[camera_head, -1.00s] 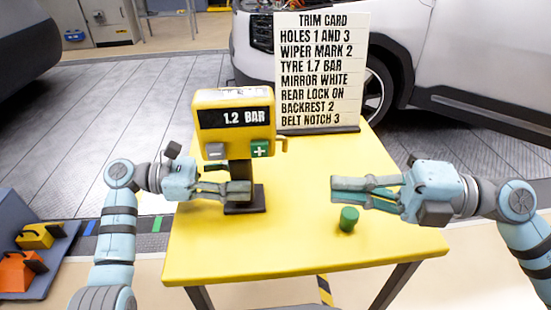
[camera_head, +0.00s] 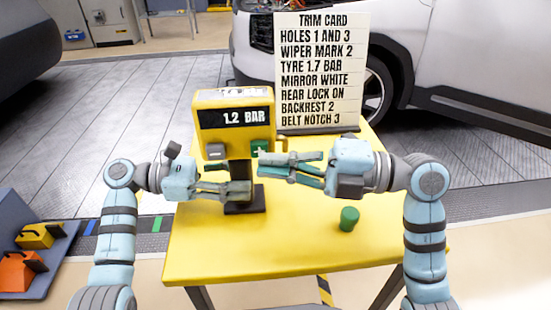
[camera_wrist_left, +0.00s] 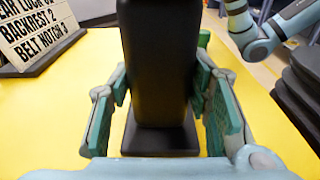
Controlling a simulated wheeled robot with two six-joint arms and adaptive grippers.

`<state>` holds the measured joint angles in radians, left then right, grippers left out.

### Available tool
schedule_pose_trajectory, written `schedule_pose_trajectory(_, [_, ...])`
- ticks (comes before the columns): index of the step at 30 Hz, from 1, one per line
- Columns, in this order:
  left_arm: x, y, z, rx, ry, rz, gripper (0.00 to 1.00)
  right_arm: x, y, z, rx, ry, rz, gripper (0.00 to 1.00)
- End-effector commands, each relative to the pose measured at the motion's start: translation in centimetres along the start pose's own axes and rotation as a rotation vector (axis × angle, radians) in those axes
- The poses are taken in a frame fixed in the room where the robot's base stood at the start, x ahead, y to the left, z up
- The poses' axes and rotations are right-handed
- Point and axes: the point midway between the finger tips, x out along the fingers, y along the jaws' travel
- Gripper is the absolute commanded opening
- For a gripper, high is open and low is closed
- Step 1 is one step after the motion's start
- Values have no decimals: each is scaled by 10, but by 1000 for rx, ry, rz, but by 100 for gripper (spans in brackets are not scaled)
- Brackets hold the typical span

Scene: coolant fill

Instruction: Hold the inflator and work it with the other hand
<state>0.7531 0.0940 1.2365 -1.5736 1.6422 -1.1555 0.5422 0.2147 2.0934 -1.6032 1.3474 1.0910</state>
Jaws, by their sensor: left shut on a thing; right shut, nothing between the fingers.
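The yellow inflator (camera_head: 234,98) stands on a dark post and base (camera_head: 245,208) on the table, its display reading 1.2 BAR. It has a grey minus button (camera_head: 215,151) and a green plus button (camera_head: 257,146), the plus partly hidden by my right gripper. My left gripper (camera_head: 238,181) is shut on the post below the housing; in the left wrist view the black post (camera_wrist_left: 160,65) stands between its fingers. My right gripper (camera_head: 263,164) is shut and empty, its tips at the plus button's lower edge; I cannot tell whether they touch it.
A trim card (camera_head: 319,75) stands behind, listing TYRE 1.7 BAR among other lines. A green cylinder (camera_head: 349,218) stands on the yellow table (camera_head: 300,250) at the right. The table's front and right are otherwise clear. A white car (camera_head: 460,60) is behind.

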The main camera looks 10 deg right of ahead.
Motion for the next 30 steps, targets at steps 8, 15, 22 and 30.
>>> schedule_pose_trajectory(8, [0,0,0,-1,0,0,22,1,0,5,0,1,1,0])
schedule_pose_trajectory(15, [0,0,0,-1,0,0,22,4,0,14,0,1,2,0])
schedule_pose_trajectory(22, [0,-1,0,0,0,-3,23,6,-1,25,0,-1,0,0])
schedule_pose_trajectory(30, [1,-2,-1,0,0,-6,24,6,-1,25,2,-3,-2,0])
